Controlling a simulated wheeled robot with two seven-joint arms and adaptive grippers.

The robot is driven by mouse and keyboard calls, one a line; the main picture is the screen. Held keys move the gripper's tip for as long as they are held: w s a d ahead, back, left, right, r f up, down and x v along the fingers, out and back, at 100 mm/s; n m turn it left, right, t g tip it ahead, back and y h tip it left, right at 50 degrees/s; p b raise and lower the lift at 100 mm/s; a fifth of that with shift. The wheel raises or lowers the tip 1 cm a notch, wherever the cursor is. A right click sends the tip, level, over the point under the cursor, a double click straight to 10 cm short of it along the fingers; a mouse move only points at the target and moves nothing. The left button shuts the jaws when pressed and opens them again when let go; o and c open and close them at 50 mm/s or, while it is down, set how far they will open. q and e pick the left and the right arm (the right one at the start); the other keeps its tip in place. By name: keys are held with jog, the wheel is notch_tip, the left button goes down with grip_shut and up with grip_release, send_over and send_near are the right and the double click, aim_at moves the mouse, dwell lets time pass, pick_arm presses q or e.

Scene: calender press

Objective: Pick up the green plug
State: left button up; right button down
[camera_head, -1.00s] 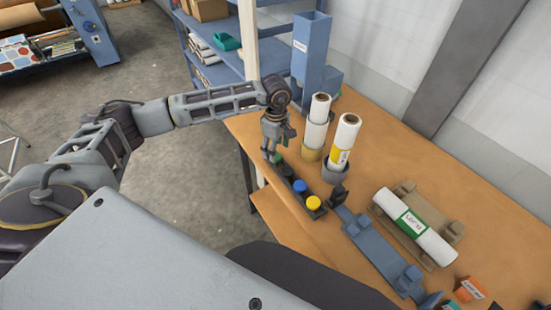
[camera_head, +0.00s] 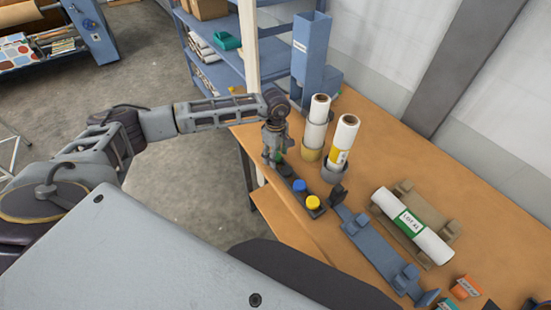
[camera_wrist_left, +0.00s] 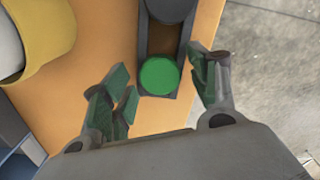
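The green plug (camera_wrist_left: 159,76) is a round disc at the near end of a dark narrow tray (camera_wrist_left: 177,40) in the left wrist view. My left gripper (camera_wrist_left: 163,95) is open, with one finger on each side of the plug and a gap to both. In the head view my left gripper (camera_head: 273,158) points down over the far end of the same tray (camera_head: 318,212), and mostly hides the green plug. A blue plug (camera_head: 299,186) and a yellow plug (camera_head: 313,202) sit farther along the tray. My right gripper does not show.
White rolls in holders (camera_head: 334,166) stand close to the tray, on its right. A blue cradle (camera_head: 380,250) and a roll with a green label (camera_head: 411,223) lie farther right. The table's left edge runs close beside the tray.

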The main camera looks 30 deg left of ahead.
pick_arm(q)
jog(key=c, duration=0.6)
jog(key=shift+c, duration=0.2)
notch_tip(320, 180, up, 8)
jog(key=shift+r+b, duration=0.25)
jog(key=shift+b, duration=0.6)
jog(key=shift+r, duration=0.8)
